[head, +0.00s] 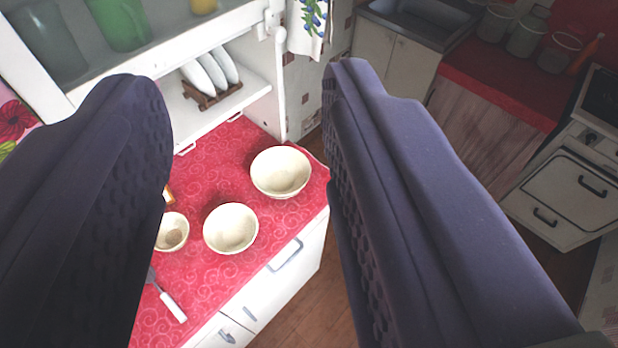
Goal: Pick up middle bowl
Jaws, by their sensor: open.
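Three cream bowls stand in a row on the red patterned counter. The middle bowl (230,229) is medium-sized, upright and looks empty. A larger bowl (280,172) stands behind it to the right, and a small bowl (172,232) stands to its left, partly covered by my left finger. My gripper (245,85) is open, its two dark fingers wide apart in the foreground. The bowls show in the gap between the fingers, farther off and below. Nothing is between the fingertips and no bowl is touched.
The red counter (205,285) has a white-handled utensil (167,300) at front left. Behind it is a white cabinet with plates in a wooden rack (212,92). Wooden floor (325,300) lies to the right, then a red-topped counter (495,80) and a stove (565,185).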

